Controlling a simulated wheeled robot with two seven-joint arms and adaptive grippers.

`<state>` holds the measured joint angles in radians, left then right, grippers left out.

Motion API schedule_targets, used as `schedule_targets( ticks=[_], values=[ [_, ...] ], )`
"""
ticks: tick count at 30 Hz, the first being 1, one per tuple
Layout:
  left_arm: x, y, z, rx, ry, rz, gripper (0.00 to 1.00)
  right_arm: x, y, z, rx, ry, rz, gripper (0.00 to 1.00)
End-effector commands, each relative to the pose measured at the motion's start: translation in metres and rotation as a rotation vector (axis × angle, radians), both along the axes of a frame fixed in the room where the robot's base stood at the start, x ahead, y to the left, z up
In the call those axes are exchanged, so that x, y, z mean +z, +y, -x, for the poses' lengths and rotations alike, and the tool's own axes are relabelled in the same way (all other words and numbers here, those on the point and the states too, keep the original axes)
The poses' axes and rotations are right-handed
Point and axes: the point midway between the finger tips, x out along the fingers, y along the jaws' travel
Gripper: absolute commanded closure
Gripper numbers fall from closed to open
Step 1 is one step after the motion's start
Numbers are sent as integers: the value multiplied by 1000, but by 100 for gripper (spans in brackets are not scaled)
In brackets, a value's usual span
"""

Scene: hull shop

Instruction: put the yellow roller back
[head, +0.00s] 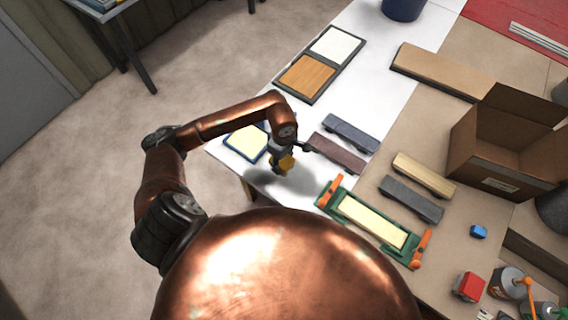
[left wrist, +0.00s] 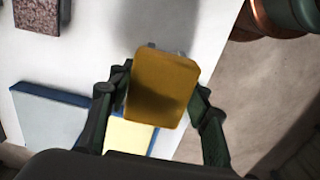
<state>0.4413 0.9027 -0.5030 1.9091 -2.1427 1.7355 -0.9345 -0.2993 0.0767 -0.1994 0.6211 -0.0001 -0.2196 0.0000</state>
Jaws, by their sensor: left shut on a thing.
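The yellow roller (head: 286,164) is held by my left gripper (head: 283,150) above the white part of the bench, near its front left corner. In the left wrist view the roller (left wrist: 162,88) shows as an ochre block between the two dark green fingers (left wrist: 158,98). A blue-edged mat (head: 262,155) with a pale yellow panel lies just left of the gripper. In the left wrist view the mat (left wrist: 52,92) also shows a grey-blue panel, and the roller and fingers partly cover it. My right gripper is not in view.
A dark tray (head: 303,99) with white and orange panels lies behind. Grey and brown blocks (head: 338,153) lie right of the gripper. A green clamp frame (head: 345,221) holds a cream board. An open cardboard box (head: 495,150) stands at right. White bench surface below the roller is clear.

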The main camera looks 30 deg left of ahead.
Motion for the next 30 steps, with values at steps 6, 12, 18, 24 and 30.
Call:
schedule_targets(
  ticks=[6, 12, 18, 24, 30],
  values=[
    [-16, 2, -13, -1, 0, 2, 99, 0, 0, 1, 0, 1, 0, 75],
    [-41, 3, -17, 2, 3, 3, 99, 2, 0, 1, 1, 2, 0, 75],
    [-53, 4, -18, -1, -1, 1, 99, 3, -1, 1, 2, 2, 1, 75],
    [-53, 4, -18, -1, -1, 0, 99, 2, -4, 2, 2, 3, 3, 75],
    [-56, 4, -18, -1, 0, 0, 50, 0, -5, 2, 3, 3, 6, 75]
  ],
)
